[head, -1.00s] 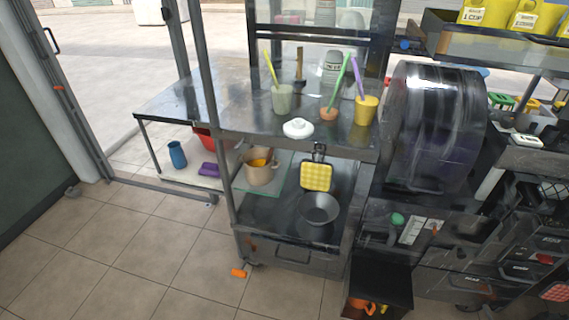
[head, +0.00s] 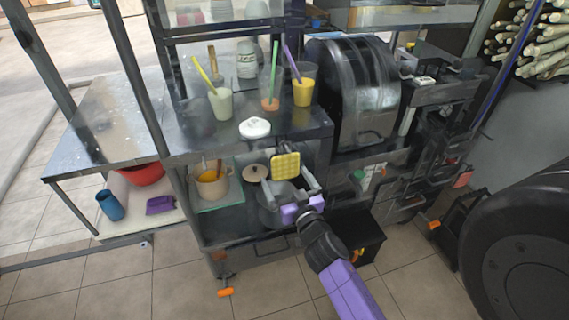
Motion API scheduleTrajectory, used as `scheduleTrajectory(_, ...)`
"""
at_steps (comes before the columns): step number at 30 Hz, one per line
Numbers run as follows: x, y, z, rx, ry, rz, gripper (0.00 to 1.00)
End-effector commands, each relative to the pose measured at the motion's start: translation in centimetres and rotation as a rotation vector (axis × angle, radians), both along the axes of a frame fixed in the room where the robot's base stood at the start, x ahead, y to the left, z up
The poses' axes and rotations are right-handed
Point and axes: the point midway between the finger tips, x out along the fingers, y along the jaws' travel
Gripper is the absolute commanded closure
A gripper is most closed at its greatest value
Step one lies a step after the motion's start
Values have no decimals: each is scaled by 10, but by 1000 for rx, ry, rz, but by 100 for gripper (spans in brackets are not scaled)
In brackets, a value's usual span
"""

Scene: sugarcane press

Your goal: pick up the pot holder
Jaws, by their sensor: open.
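The pot holder (head: 285,166) is a yellow quilted square. It hangs upright below the front edge of the upper steel shelf, above the lower shelf. My gripper (head: 289,184) is open, at the front of the lower shelf, and its fingers point toward the pot holder. In the picture the fingers overlap the holder's lower part. I cannot tell whether they touch it or whether the holder is between them. The holder's lower edge is partly hidden by the gripper.
A metal bowl (head: 268,214) sits on the lower shelf, partly hidden by my gripper. A pot (head: 212,187) and a lid (head: 256,173) are left of it. Above, the upper shelf holds a white lid (head: 255,128) and cups with straws. A dark machine (head: 352,95) stands right.

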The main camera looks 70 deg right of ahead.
Motion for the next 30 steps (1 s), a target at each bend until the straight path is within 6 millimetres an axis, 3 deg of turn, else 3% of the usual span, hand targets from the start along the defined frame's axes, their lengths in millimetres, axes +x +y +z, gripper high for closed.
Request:
scheduleTrajectory(1,0,-15,5,-7,-7,-23,0)
scheduleTrajectory(6,0,-37,11,-14,-13,-55,0)
scheduleTrajectory(24,46,-85,6,-16,-15,-57,0)
scheduleTrajectory(30,52,-92,5,-15,-13,-55,0)
